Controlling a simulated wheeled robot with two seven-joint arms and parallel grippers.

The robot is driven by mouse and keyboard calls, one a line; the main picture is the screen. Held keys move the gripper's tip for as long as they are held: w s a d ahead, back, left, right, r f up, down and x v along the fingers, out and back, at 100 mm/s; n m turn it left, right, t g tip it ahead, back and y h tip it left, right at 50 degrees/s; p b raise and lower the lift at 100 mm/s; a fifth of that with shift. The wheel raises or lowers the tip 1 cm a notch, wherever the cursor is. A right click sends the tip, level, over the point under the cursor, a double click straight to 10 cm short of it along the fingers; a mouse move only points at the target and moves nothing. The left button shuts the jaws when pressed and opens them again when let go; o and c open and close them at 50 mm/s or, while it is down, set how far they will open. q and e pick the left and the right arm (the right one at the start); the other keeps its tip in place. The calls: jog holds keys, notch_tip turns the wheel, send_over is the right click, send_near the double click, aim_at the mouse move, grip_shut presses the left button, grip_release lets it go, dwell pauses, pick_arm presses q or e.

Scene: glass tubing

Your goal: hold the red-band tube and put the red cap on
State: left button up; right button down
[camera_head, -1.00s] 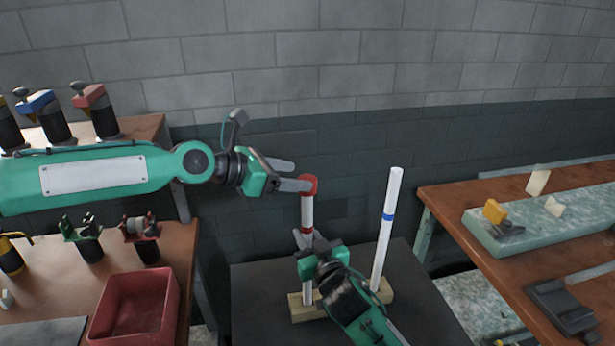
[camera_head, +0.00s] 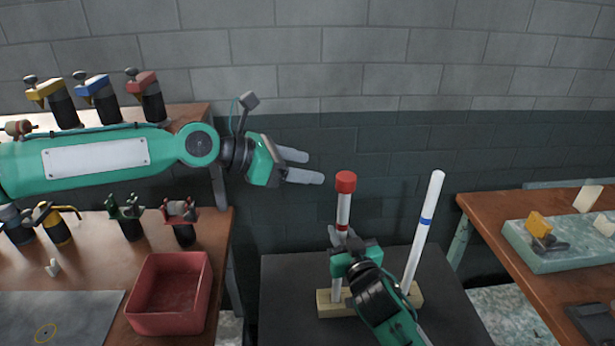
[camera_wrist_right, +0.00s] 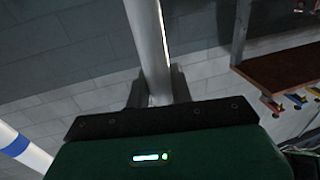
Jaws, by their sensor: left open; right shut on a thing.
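The red-band tube (camera_head: 343,210) stands upright in a wooden block (camera_head: 325,304) on the dark table, with its red band low on the visible part. The red cap (camera_head: 346,181) sits on the tube's top end. My right gripper (camera_head: 340,242) is shut on the tube below the band; the right wrist view also shows the tube (camera_wrist_right: 150,45) between the fingers (camera_wrist_right: 155,85). My left gripper (camera_head: 308,167) is open and empty, up and left of the cap and apart from it. The tube's part behind the right gripper is hidden.
A taller blue-band tube (camera_head: 423,230) leans slightly in the same block, right of my right gripper. A red bin (camera_head: 168,322) stands on the left bench. A right bench holds a pale green tray (camera_head: 560,262). The wall behind is bare.

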dwell(0.4)
jog(key=c, duration=1.1)
grip_release()
jog(key=shift+c, duration=0.2)
jog(key=s+d, duration=0.2)
jog(key=s, duration=0.9)
jog(key=shift+s+d, duration=0.2)
jog(key=shift+s, duration=0.2)
